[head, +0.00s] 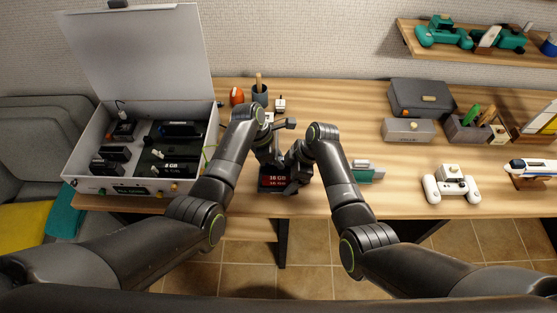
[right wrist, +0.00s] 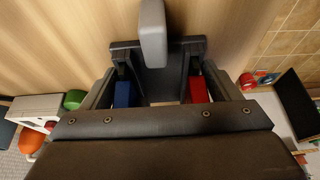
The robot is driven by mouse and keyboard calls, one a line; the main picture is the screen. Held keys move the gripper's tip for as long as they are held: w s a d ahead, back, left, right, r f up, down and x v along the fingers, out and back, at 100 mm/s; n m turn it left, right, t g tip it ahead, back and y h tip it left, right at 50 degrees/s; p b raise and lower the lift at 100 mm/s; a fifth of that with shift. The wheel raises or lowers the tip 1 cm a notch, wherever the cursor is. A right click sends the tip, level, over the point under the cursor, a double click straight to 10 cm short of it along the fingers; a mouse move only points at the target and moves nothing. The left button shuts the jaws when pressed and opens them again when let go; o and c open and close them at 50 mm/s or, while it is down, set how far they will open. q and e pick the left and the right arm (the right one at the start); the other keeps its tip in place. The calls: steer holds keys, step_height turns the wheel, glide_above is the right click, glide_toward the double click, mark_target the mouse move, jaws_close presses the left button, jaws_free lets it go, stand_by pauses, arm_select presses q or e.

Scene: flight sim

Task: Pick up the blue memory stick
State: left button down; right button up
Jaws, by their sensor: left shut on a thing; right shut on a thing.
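My left gripper (head: 267,155) and right gripper (head: 297,157) are close together over the middle of the table. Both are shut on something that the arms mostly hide. A dark block with a red "16 GB" label (head: 278,181) shows just below them. In the right wrist view, a grey bar (right wrist: 152,35) stands in line with the jaws. A blue patch (right wrist: 122,94) and a red patch (right wrist: 196,90) show on either side between the dark parts; I cannot tell whether either belongs to a memory stick. No clearly blue memory stick shows in the head view.
An open white case (head: 88,186) with dark modules, one marked "8 GB" (head: 170,167), stands left. A teal and white piece (head: 368,171) lies right of my right arm, with a white controller (head: 450,187) beyond. A dark cup (head: 260,95) stands behind the grippers.

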arm_select(q)
steer(key=shift+r, duration=0.6)
steer(key=a, duration=0.4)
steer(key=shift+a+r, duration=0.15)
step_height(320, 180, up, 14)
steer(key=shift+f, duration=0.25)
arm_select(e)
steer(key=o, duration=0.9)
steer(key=shift+o, duration=0.2)
